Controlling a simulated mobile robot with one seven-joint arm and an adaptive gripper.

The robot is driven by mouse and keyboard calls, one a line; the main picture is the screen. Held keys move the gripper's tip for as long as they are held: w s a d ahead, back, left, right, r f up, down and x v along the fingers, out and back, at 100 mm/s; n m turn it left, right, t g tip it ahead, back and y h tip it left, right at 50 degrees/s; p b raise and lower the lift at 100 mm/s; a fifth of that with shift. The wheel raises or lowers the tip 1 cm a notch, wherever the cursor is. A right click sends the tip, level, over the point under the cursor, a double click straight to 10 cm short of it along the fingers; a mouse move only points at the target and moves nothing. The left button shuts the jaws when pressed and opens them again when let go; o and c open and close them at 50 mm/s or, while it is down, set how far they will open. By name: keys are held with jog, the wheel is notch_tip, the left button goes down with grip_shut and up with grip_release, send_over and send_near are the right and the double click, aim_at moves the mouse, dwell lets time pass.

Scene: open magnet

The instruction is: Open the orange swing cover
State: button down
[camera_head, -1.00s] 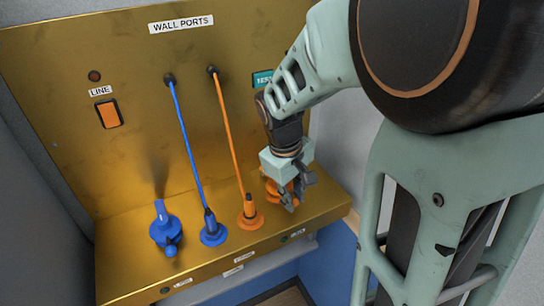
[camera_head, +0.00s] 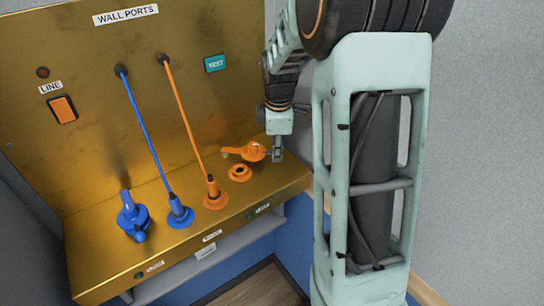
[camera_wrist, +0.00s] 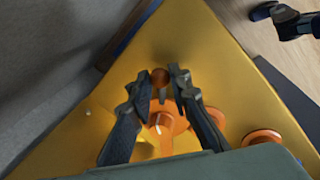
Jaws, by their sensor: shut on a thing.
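The orange swing cover (camera_head: 246,152) is swung aside toward the back right of its port, over the gold shelf. The orange port ring (camera_head: 240,173) with its dark hole is exposed in front of it. My gripper (camera_head: 277,154) is at the cover's right end. In the wrist view, the fingers of my gripper (camera_wrist: 160,82) stand on both sides of the cover's round orange knob (camera_wrist: 160,77). The cover's body (camera_wrist: 161,128) with a white mark lies below the knob there. The exact finger contact is hard to see.
An orange plug (camera_head: 214,195) and a blue plug (camera_head: 179,212) with cords stand left of the port. A blue cover (camera_head: 133,216) is farther left. The gold back panel carries a green TEST plate (camera_head: 215,63) and an orange LINE switch (camera_head: 63,109).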

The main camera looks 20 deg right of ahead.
jog(key=shift+w+d+n, duration=0.35)
jog(key=shift+w+n, duration=0.25)
jog(key=shift+w, duration=0.15)
jog(key=shift+w+d+n, duration=0.3)
jog(key=shift+w+n, duration=0.3)
jog(key=shift+w, duration=0.1)
jog(key=c, duration=1.8)
grip_release()
notch_tip(320, 180, up, 12)
jog(key=s, duration=0.2)
jog(key=shift+s+a, duration=0.15)
jog(key=shift+f, duration=0.15)
